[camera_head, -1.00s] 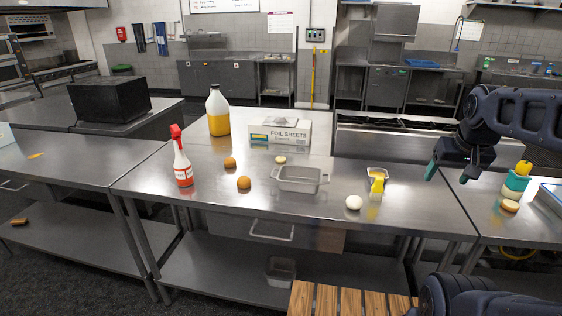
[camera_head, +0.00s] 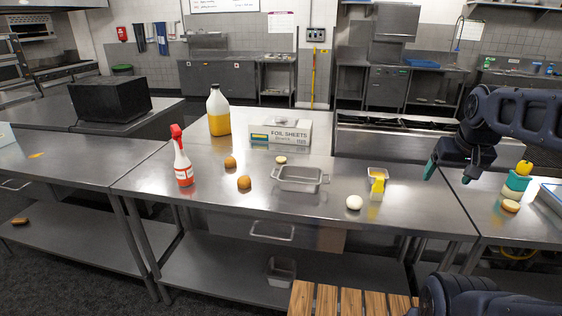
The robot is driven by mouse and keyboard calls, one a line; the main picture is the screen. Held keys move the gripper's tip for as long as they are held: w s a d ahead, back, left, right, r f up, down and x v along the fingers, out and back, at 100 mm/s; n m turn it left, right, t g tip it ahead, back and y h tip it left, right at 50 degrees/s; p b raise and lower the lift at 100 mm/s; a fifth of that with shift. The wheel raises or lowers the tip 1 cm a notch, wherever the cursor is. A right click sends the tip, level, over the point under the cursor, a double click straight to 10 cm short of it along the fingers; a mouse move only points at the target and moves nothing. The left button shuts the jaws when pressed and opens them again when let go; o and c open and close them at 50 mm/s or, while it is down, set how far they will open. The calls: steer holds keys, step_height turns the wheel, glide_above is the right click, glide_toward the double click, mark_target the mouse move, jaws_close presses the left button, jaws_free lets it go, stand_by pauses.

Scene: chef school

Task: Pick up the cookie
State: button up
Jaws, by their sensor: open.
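I cannot tell for sure which item is the cookie. A small flat tan disc (camera_head: 280,160) lies on the steel table behind the metal pan. A flat round tan-brown item (camera_head: 510,206) lies on the right-hand counter. Both could be a cookie. Two orange-brown round items (camera_head: 244,182) sit on the table left of the pan, and look ball-like. My gripper (camera_head: 447,175) is at the right, above the table's right end, with its teal fingertips apart and nothing between them. It is well right of the tan disc and left of the tan-brown item.
The steel table (camera_head: 315,207) also carries a red-topped spray bottle (camera_head: 183,162), yellow jug (camera_head: 218,115), foil box (camera_head: 280,134), metal pan (camera_head: 299,179), white egg-like ball (camera_head: 354,202) and yellow brush (camera_head: 377,187). A teal-and-yellow bottle (camera_head: 516,182) stands right. The table's front middle is clear.

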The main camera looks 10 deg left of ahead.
steer(key=shift+w, duration=0.1)
steer(key=w+a+r+n, duration=0.2)
steer(key=w+a+n, duration=0.2)
steer(key=w, duration=0.5)
steer(key=w+a+r+n+g+h, duration=0.1)
steer(key=w+a+r+n, duration=0.25)
steer(key=w, duration=0.45)
steer(key=w+a+r+n, duration=0.2)
steer(key=w+a+n, duration=0.25)
steer(key=w, duration=0.45)
steer(key=n+h, duration=0.2)
steer(key=n, duration=1.4)
glide_above(281, 158)
steer(key=s+a, duration=0.3)
step_height(281, 158, down, 25)
steer(key=shift+s+x, duration=0.15)
steer(key=shift+x, duration=2.35)
steer(key=shift+s+x, duration=0.2)
steer(key=shift+x, duration=2.35)
steer(key=shift+a+f, duration=0.1)
steer(key=c, duration=1.1)
